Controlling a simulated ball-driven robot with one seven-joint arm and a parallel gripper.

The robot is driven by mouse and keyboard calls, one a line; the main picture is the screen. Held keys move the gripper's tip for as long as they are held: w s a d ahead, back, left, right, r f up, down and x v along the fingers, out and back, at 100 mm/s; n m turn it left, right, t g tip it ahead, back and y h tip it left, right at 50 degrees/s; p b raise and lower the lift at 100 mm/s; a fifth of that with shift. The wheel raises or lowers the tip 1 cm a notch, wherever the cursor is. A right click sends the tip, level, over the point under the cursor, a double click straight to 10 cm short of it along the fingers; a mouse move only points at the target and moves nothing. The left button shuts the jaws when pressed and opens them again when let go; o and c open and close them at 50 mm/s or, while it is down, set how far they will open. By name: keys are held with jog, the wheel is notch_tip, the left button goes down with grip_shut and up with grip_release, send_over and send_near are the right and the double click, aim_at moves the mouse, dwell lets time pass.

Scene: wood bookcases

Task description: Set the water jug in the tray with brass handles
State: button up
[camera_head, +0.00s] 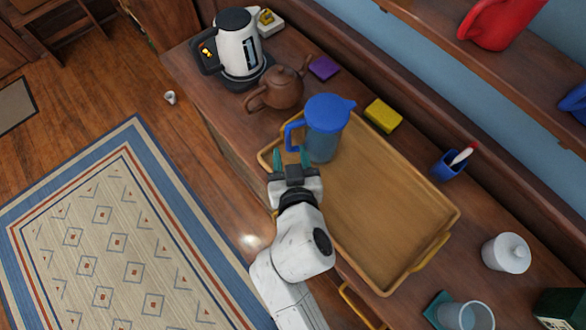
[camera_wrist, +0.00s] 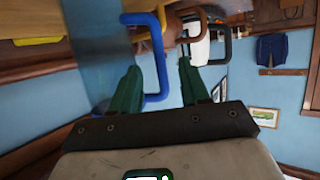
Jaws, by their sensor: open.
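The water jug (camera_head: 322,140) has a clear bluish body, a blue lid and a blue handle. It looks upright inside the far left end of the wooden tray (camera_head: 375,215). One brass handle (camera_head: 430,252) of the tray shows at its near right end. My gripper (camera_head: 291,158) is open at the jug's handle side, over the tray's left edge. In the wrist view the jug (camera_wrist: 95,50) fills the upper left, and its blue handle (camera_wrist: 157,60) lies between my two green fingers (camera_wrist: 160,72). I cannot tell whether they touch it.
A brown teapot (camera_head: 282,90) and a white kettle (camera_head: 238,45) stand beyond the jug. A yellow sponge (camera_head: 383,115) and a blue cup with a brush (camera_head: 449,165) lie along the back. A white lidded pot (camera_head: 506,253) and a glass (camera_head: 465,317) stand right. The tray's middle is clear.

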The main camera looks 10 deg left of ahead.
jog(key=shift+b+v, duration=0.3)
jog(key=shift+v, duration=1.9)
